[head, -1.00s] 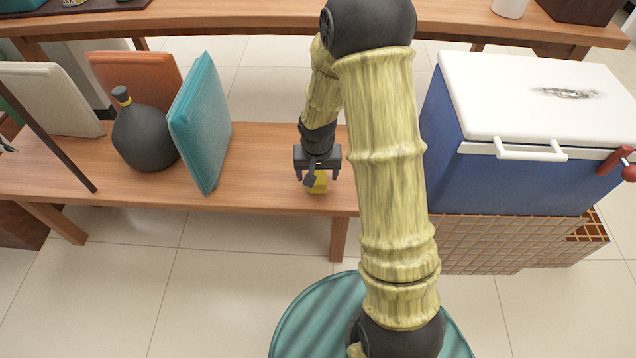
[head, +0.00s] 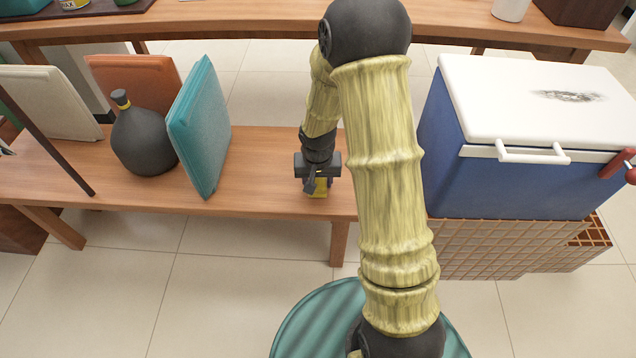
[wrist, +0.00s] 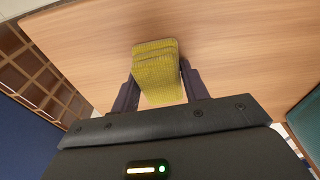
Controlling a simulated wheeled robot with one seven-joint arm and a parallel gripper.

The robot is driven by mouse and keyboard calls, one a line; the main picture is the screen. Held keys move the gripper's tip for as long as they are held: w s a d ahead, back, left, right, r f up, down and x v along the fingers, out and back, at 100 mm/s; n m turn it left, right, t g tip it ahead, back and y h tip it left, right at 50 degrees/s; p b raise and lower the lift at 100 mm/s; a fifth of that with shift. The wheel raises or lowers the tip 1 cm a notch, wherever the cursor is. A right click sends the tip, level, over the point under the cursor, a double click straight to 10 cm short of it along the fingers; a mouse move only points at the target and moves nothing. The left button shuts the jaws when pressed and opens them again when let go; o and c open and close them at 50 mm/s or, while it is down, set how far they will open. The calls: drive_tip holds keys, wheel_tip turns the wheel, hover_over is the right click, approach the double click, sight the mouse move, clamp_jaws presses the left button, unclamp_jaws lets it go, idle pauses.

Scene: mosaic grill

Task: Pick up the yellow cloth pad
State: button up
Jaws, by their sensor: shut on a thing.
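The yellow cloth pad (wrist: 157,75) is a small ribbed yellow block between my gripper's fingers in the wrist view. In the head view only part of the pad (head: 318,188) shows below the jaws. My gripper (head: 318,184) points down over the front part of the wooden bench (head: 265,160). It is shut on the pad, with a dark finger against each side in the wrist view (wrist: 158,92). The pad is on or just above the bench top; I cannot tell which.
A teal cushion (head: 200,125), a dark round bottle (head: 143,138) and an orange cushion (head: 135,75) stand to the left on the bench. A blue cooler with a white lid (head: 540,95) is on the right, above a wooden lattice crate (head: 480,248). Bare bench lies around my gripper.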

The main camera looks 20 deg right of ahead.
wheel_tip(320, 180, up, 10)
drive_tip(key=p, duration=0.5)
idle(0.5)
